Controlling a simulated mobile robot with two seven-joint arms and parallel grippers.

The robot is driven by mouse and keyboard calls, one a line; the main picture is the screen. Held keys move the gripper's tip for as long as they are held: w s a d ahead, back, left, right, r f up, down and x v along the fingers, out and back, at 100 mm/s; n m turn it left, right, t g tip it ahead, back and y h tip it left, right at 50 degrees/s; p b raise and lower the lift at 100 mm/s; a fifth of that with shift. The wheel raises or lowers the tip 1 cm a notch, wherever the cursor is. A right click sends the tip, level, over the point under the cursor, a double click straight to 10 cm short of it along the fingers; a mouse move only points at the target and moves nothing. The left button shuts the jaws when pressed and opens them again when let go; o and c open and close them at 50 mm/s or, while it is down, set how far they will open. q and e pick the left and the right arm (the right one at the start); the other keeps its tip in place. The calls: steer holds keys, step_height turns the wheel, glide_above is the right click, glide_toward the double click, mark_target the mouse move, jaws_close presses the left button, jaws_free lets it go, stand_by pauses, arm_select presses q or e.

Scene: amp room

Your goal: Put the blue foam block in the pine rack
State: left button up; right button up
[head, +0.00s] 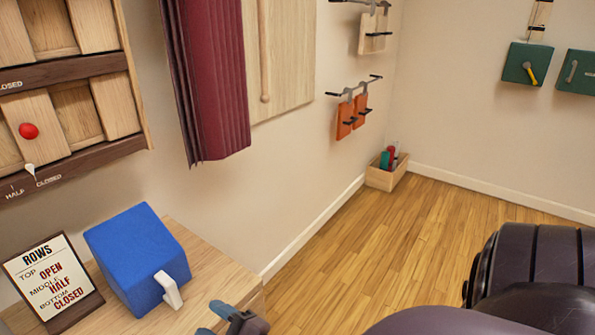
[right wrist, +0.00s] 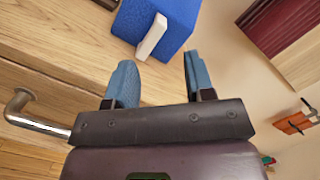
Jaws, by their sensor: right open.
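The blue foam block (head: 130,250) sits on a wooden cabinet top (head: 215,275) against the left wall, with a white tab (head: 168,290) on its front right side. In the right wrist view the block (right wrist: 172,20) and its white tab lie just beyond my fingertips. My right gripper (head: 214,320) is open and empty, short of the block and apart from it; its two blue fingers (right wrist: 158,62) point toward the tab side. A light wooden box (head: 386,180) on the floor in the far corner holds several coloured items; I cannot tell whether it is the pine rack. My left gripper is out of view.
A sign headed ROWS (head: 50,280) stands left of the block. A slatted wall panel (head: 65,100) with a red knob and a maroon curtain (head: 208,80) are above. A metal handle (right wrist: 20,110) is on the cabinet front.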

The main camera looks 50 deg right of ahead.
steer(key=s+d+f+n+g+h, duration=0.1)
steer(key=s+d+f+n+g, duration=0.2)
steer(key=s+f+n, duration=0.4)
steer(key=s+d+f+n+g+h, duration=0.1)
steer(key=s+d+f+n+g, duration=0.2)
steer(key=n, duration=1.7)
steer(key=s+f+g, duration=0.2)
steer(key=s+f, duration=0.3)
steer(key=f, duration=0.1)
steer(key=shift+d, duration=0.1)
